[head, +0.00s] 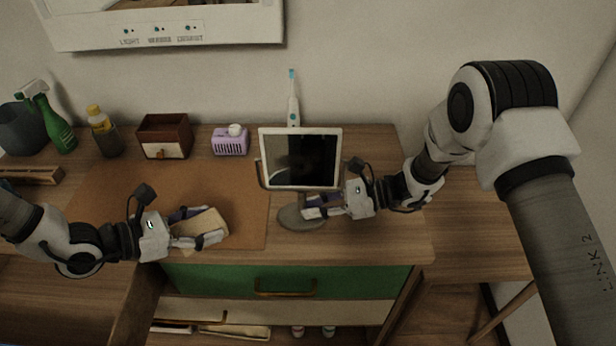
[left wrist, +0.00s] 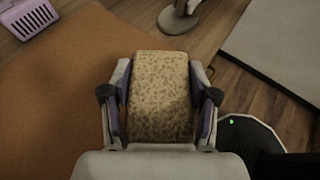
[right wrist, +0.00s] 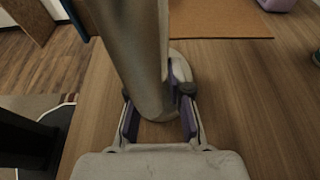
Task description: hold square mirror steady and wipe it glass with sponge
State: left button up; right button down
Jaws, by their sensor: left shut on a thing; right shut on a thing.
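The square mirror (head: 300,158) stands upright on the wooden dresser top, with a white frame, dark glass, a stem and a round base (head: 290,219). My right gripper (head: 312,207) is shut on the mirror's stem just above the base; the stem (right wrist: 135,50) also shows between its fingers in the right wrist view. The sponge (head: 207,226) is a tan speckled block. My left gripper (head: 196,228) is shut on it, and the sponge (left wrist: 160,95) fills the space between the fingers in the left wrist view. The sponge is apart from the mirror, to its left.
A brown mat (head: 180,185) covers the dresser's middle. Behind it stand a green spray bottle (head: 56,125), a yellow-capped bottle (head: 104,132), a small wooden drawer box (head: 164,136), a purple basket (head: 230,143) and an electric toothbrush (head: 293,105). A green drawer (head: 240,281) lies below the front edge.

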dwell(0.7)
pick_arm(q)
jog(key=shift+m, duration=0.5)
jog(key=r+m, duration=0.1)
jog(key=w+r+m, duration=0.1)
jog(key=r+m, duration=0.1)
jog(key=shift+w+d+r+m, duration=0.2)
jog(key=shift+d+r+m, duration=0.05)
jog(key=shift+r+m, duration=0.05)
jog(key=s+d+r+m+g+h, duration=0.1)
jog(key=s+d+r+m+h, duration=0.15)
jog(key=d+m, duration=0.5)
jog(key=s+d+r+m+g+h, duration=0.1)
jog(key=s+d+r+m, duration=0.15)
jog(key=d+m, duration=0.5)
jog(key=w+m, duration=0.1)
jog(key=w, duration=0.5)
jog(key=shift+a+m+h, duration=0.2)
jog(key=shift+m+h, duration=0.15)
jog(key=shift+m, duration=0.05)
jog(key=shift+w+r, duration=0.1)
jog(key=shift+w, duration=1.05)
